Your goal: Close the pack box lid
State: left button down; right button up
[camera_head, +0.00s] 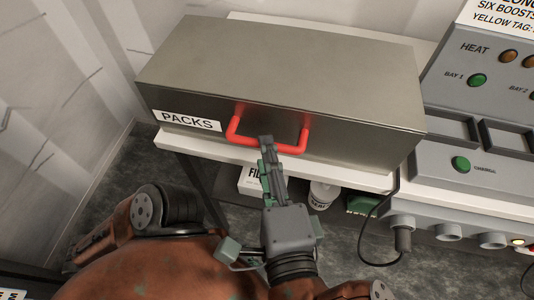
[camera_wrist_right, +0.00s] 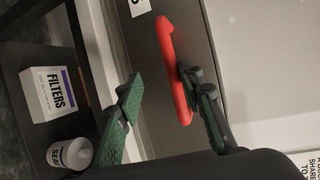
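The pack box (camera_head: 280,70) is a grey metal box with a white PACKS label (camera_head: 188,121). Its lid looks shut, with no gap visible in the head view. A red handle (camera_head: 232,128) stands out from its front face. My right gripper (camera_head: 267,150) is at the handle's middle, reaching up from below. In the right wrist view its fingers (camera_wrist_right: 160,95) are apart, with the red handle (camera_wrist_right: 170,55) between them. The handle lies close to or against the right-hand finger, and a gap shows to the other. My left gripper is not in view.
The box sits on a white bench top (camera_head: 350,177). A control panel (camera_head: 478,110) stands close on its right. Below are a FILTERS carton (camera_wrist_right: 50,92), a white bottle (camera_wrist_right: 72,154) and a hanging black cable (camera_head: 364,235).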

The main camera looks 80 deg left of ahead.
jog(key=d+r, duration=0.2)
jog(key=d, duration=0.9)
jog(key=shift+s+d, duration=0.15)
jog(key=shift+d, duration=0.25)
jog(key=shift+r, duration=0.1)
